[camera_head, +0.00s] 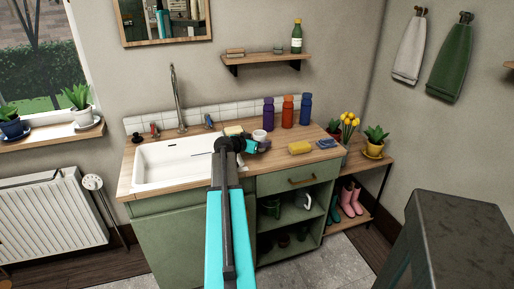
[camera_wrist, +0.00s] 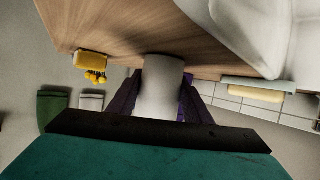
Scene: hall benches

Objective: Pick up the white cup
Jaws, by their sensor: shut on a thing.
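The white cup (camera_head: 259,135) shows at the worktop right of the sink, just beyond my gripper (camera_head: 251,145). In the wrist view the white cup (camera_wrist: 158,88) fills the space between the two dark fingers of my gripper (camera_wrist: 160,98). The fingers are shut on its sides. I cannot tell whether its base touches the worktop. My gripper hides part of it in the head view.
The white sink (camera_head: 175,160) is to the left. A wall shelf (camera_head: 265,59) hangs above.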

